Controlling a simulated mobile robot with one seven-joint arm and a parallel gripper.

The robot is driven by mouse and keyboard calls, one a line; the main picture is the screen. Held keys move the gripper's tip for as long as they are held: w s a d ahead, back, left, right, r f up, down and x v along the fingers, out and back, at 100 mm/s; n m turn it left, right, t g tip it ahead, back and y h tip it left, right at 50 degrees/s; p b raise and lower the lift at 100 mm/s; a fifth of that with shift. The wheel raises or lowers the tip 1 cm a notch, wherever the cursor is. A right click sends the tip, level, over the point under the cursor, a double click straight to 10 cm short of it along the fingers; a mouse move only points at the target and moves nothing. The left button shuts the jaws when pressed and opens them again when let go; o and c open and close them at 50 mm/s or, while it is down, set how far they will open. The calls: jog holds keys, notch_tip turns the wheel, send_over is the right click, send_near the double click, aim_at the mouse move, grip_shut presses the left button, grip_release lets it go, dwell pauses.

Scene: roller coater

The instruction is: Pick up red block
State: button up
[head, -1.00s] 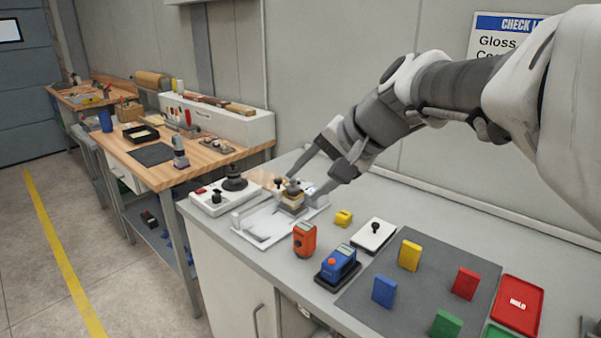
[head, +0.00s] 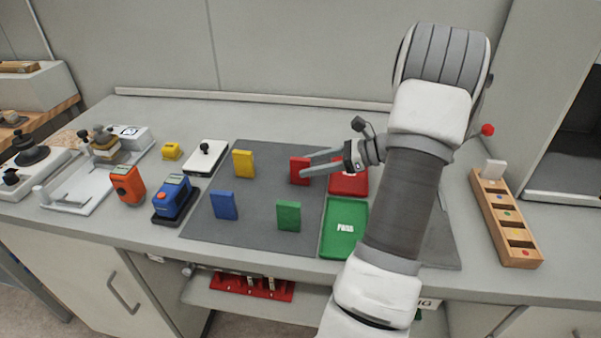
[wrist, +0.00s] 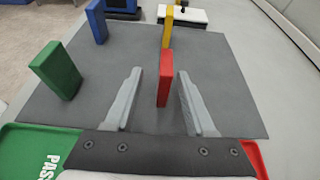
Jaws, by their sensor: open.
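The red block (head: 300,170) stands upright on the dark grey mat (head: 262,222), near the red tray. In the wrist view the red block (wrist: 165,78) stands between the lines of the two fingers, closer to the far tips, with gaps on both sides. My gripper (head: 303,168) reaches in from the right, low over the mat, with its fingers pointing at the block. In the wrist view my gripper (wrist: 160,78) is open and holds nothing. I cannot tell exactly how deep the block sits between the fingers.
Yellow (head: 243,164), blue (head: 224,206) and green (head: 288,216) blocks stand on the mat. A red tray (head: 350,183) lies under my arm, with a green tray (head: 344,232) in front. Orange (head: 128,185) and blue (head: 172,197) devices stand left. A wooden rack (head: 507,222) is at right.

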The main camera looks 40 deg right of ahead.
jog(key=x, duration=0.3)
jog(key=b+x, duration=0.1)
jog(key=x, duration=0.3)
jog(key=shift+w+d+f, duration=0.1)
jog(key=shift+w+d, duration=0.1)
jog(key=shift+w, duration=0.1)
grip_shut()
